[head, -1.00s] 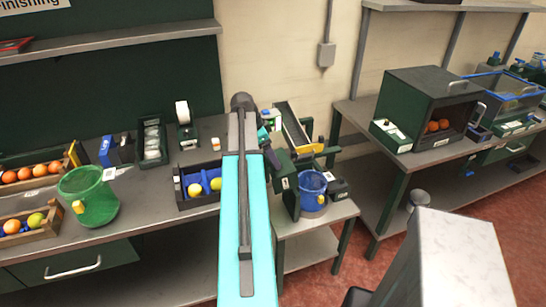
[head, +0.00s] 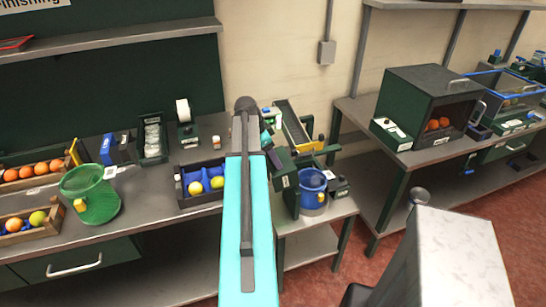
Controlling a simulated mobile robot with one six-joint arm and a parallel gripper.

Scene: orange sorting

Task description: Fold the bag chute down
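My turquoise arm runs up the middle of the head view. My gripper (head: 272,150) is dark and small at the arm's far end, left of the chute's lower end. The arm partly hides it, so its fingers and any contact with the chute cannot be made out.
A dark green box unit (head: 284,181) stands left of the blue bin. A green cabinet (head: 401,95) stands on the right bench. Red floor lies between benches.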

